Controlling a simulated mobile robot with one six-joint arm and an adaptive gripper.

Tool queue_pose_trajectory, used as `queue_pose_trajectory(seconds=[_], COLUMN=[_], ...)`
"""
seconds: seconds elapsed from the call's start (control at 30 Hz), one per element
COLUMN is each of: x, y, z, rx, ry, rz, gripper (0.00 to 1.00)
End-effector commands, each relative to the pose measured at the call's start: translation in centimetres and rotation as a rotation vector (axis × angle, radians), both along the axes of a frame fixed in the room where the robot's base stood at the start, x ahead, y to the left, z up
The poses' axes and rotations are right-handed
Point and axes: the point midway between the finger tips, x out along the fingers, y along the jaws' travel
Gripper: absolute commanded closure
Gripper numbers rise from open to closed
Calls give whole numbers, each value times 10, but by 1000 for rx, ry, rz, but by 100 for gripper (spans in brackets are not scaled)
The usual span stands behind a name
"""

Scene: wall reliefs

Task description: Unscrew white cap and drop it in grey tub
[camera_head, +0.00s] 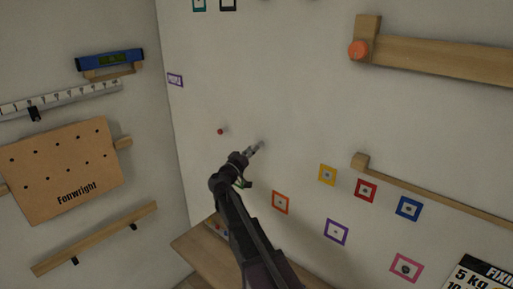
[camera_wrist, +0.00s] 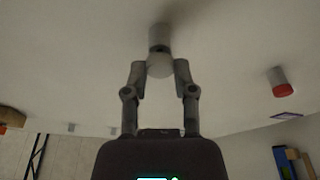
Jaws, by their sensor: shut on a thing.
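The white cap (camera_wrist: 160,67) is between the fingertips of my gripper (camera_wrist: 160,74) in the wrist view. The gripper is shut on it. Behind the cap a dark band and a grey stub (camera_wrist: 158,37) run to the pale wall; I cannot tell whether the cap is still threaded on. In the head view my gripper (camera_head: 252,151) reaches the wall, and its fingers mostly hide the cap. I cannot make out the grey tub in either view.
A red-capped stub (camera_wrist: 280,82) stands beside on the same wall; its red end also shows in the head view (camera_head: 220,131). Coloured square frames (camera_head: 327,174) are lower right. A wooden bench (camera_head: 195,243) is below. A wooden rail (camera_head: 430,189) is at right.

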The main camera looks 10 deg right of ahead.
Motion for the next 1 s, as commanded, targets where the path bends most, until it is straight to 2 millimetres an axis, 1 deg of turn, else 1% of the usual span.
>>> queue_pose_trajectory(seconds=[0.17,0.27,0.8,1.0], x=[0,0,-1,-1], y=[0,0,0,0], z=[1,1,2,1], rx=[-12,-39,-252,-267], ry=[15,53,346,365], rz=[1,0,0,0], gripper=[100,100,100,100])
